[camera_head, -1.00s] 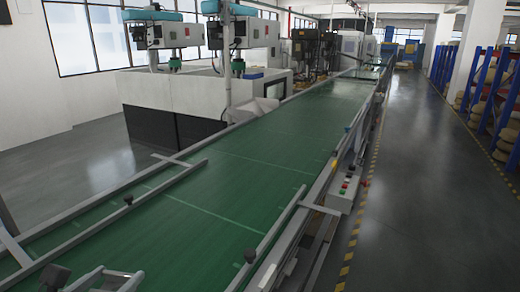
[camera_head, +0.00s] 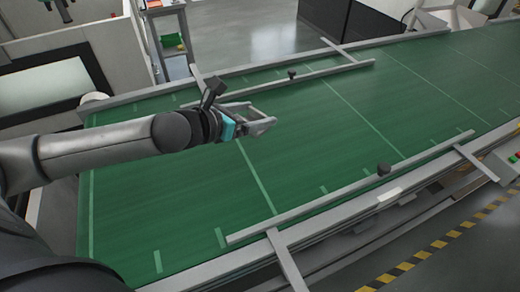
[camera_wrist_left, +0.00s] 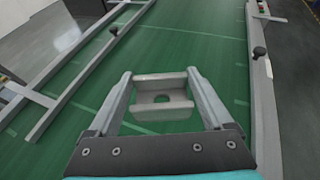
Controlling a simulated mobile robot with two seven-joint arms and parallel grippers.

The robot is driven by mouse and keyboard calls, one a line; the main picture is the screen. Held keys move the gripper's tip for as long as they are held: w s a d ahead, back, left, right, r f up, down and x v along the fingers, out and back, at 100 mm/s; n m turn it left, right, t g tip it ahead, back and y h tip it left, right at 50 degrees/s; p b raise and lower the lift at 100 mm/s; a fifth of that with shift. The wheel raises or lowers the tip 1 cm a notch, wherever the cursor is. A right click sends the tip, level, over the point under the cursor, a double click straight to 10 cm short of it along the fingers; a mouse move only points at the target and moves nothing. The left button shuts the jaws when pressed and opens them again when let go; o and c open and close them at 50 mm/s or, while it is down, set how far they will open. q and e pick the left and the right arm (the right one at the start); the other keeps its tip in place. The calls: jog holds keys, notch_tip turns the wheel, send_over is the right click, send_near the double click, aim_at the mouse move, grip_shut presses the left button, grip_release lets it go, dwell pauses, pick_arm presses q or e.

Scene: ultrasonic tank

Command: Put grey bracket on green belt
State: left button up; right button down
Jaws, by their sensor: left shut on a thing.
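The grey bracket (camera_wrist_left: 162,82) is a small channel-shaped metal piece with a hole in its middle. In the left wrist view it sits between the two fingers of my left gripper (camera_wrist_left: 162,92), which is shut on it. In the head view my left gripper (camera_head: 262,120) reaches in from the left over the green belt (camera_head: 330,150). The bracket is hard to tell from the fingers there. Belt surface shows below the bracket in the wrist view; its height above the belt is unclear. My right gripper is not in view.
Grey guide rails edge the belt, a far rail (camera_head: 300,78) and a near rail (camera_head: 350,188), each with a small black knob. The belt around my gripper is bare apart from pale lines. A yellow-black floor stripe (camera_head: 420,255) lies beyond the near side.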

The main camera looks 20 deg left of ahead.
aim_at(255, 163)
pick_arm(q)
notch_tip(255, 163, down, 14)
jog(key=shift+r+b, duration=0.2)
jog(key=shift+b, duration=0.9)
jog(key=shift+f, duration=0.15)
jog(key=o, duration=1.3)
jog(key=shift+s+a+r, duration=0.2)
jog(key=shift+s+r, duration=0.1)
jog(key=shift+s, duration=0.3)
jog(key=shift+p+v, duration=0.85)
jog(key=shift+v, duration=4.5)
